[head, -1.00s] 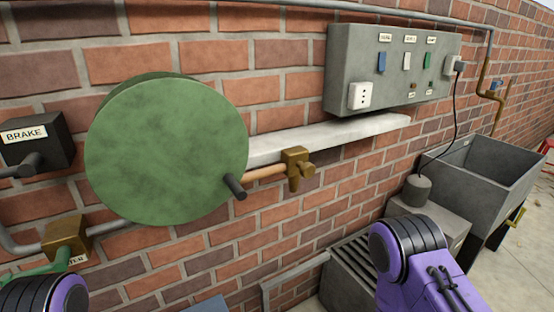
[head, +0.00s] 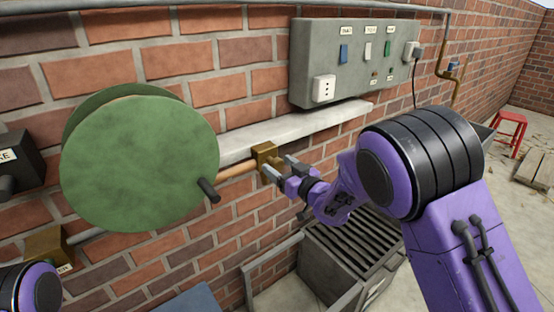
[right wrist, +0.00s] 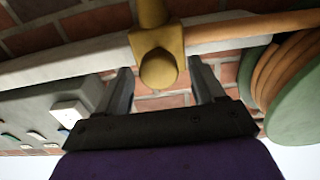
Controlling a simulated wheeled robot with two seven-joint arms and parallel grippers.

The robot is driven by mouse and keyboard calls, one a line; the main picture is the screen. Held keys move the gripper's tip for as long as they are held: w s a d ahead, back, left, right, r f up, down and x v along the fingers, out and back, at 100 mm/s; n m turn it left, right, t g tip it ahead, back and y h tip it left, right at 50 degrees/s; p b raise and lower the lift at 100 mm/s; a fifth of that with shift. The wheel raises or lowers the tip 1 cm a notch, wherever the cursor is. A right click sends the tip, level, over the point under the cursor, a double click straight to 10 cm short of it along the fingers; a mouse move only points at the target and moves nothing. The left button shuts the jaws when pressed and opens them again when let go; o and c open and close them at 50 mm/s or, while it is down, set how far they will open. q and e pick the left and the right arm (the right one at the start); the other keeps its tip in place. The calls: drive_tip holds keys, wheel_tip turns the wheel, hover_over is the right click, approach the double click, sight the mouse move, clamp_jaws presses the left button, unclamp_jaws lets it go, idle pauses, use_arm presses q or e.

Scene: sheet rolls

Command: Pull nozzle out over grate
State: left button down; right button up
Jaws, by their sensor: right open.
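The brass nozzle (head: 265,153) sits at the end of the orange-brown hose (head: 237,170), beside the green reel (head: 140,165) on the wall. My right gripper (head: 279,168) is at the nozzle with its jaws open. In the right wrist view the nozzle's rounded end (right wrist: 158,70) lies between the two fingers, with a gap on each side. The grate (head: 355,235) is low by the wall, below and right of the nozzle, partly hidden by my right arm. My left gripper is out of view.
A pale ledge (head: 300,132) runs along the brick wall behind the nozzle. A grey switch panel (head: 350,62) hangs above it. The reel's dark handle (head: 208,190) sticks out left of the nozzle. A red stool (head: 510,122) stands far right.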

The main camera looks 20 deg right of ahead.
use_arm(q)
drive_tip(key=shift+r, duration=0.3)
use_arm(e)
drive_tip(key=shift+x, duration=0.9)
